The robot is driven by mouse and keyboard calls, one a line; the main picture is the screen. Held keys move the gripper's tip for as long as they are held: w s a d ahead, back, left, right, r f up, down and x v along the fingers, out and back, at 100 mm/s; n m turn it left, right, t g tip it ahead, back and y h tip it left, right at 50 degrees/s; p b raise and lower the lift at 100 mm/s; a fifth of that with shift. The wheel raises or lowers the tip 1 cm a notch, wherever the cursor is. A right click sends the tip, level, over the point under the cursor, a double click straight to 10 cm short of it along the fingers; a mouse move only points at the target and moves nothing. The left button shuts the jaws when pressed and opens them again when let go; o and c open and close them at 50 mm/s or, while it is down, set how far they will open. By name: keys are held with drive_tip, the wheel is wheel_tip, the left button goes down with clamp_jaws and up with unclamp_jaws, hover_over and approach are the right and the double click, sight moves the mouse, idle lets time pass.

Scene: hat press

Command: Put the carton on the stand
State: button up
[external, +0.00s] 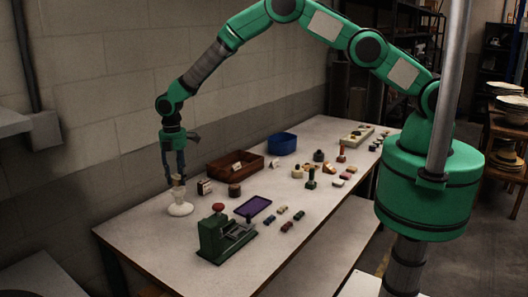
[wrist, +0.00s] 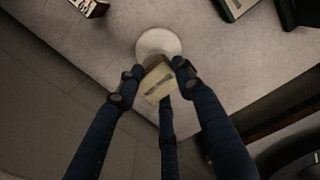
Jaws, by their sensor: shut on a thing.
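My gripper (external: 175,177) points straight down at the far left of the table and is shut on a small pale carton (wrist: 158,81). In the wrist view the dark fingers grip the carton from its sides, and a darker mark shows on its face. The carton also shows in the external view (external: 178,183), just below the fingers. A round white stand (external: 180,209) is on the table directly under it. In the wrist view the stand's round top (wrist: 157,42) lies partly behind the carton. I cannot tell whether the carton touches the stand.
A small dark-and-white box (external: 204,187) stands just right of the stand. A green press (external: 212,238) is near the front edge, with a purple tray (external: 254,206) behind it. A brown wooden tray (external: 222,168) and a blue bin (external: 282,143) are along the wall.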

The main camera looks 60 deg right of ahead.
sight(177, 177)
drive_tip(key=shift+f, duration=0.9)
drive_tip(key=shift+f, duration=0.15)
drive_tip(key=o, duration=0.9)
wheel_tip(177, 177, up, 12)
drive_tip(key=shift+r+b, duration=0.2)
drive_tip(key=shift+b, duration=0.45)
